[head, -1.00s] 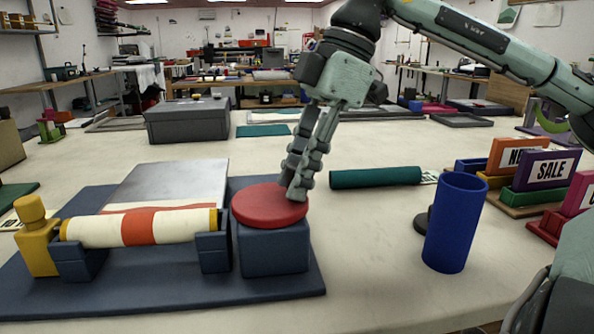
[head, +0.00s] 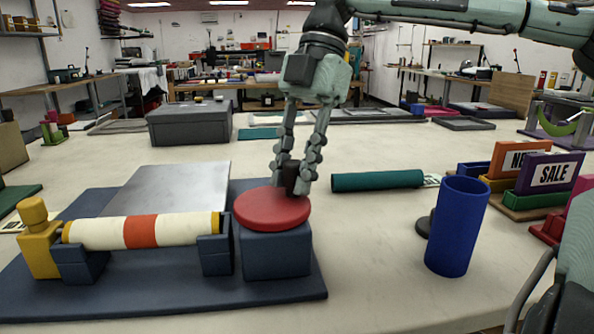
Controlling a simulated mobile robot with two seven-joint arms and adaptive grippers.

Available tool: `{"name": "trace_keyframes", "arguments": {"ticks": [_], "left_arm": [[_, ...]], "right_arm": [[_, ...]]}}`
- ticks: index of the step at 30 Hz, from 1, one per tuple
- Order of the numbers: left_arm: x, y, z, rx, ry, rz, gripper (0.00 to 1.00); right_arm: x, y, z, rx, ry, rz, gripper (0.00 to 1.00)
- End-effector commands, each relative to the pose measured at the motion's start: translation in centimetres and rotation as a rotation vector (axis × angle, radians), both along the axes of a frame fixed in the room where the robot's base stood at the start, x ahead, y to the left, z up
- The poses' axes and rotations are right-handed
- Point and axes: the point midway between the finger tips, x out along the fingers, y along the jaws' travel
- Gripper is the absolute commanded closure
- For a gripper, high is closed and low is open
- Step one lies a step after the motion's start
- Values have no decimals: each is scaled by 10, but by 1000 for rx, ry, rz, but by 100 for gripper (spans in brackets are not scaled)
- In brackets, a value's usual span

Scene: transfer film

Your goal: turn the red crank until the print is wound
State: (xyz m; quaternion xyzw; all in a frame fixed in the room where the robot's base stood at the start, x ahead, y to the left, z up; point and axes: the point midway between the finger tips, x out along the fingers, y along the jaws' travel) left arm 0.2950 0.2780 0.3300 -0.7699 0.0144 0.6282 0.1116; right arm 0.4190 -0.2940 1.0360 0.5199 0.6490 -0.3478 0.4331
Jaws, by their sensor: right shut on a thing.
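The red crank (head: 268,209) is a round disc on top of a dark blue block (head: 273,250), with a black knob (head: 291,178) standing up at its back right edge. My right gripper (head: 293,182) points down over the disc with its fingers shut on this knob. To the left, the print (head: 185,231) is a white roll with an orange-red band, lying across between a yellow post (head: 38,240) and a blue support (head: 214,250). The grey plate (head: 168,188) behind the roll looks bare. My left gripper is not in view.
A dark green roll (head: 376,181) lies right of the crank. A blue open cylinder (head: 457,228) stands farther right, near sign holders with a SALE card (head: 552,174). A grey box (head: 190,123) is behind. The table front right of the base board is clear.

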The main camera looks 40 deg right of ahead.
Motion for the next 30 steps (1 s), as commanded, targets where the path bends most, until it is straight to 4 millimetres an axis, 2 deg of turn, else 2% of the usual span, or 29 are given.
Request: {"name": "trace_keyframes", "arguments": {"ticks": [18, 30], "left_arm": [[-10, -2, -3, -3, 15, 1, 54], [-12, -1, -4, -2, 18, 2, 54]], "right_arm": [[20, 6, 0, -2, 2, 562, 100], [25, 10, 0, 0, -2, 765, 100]]}}
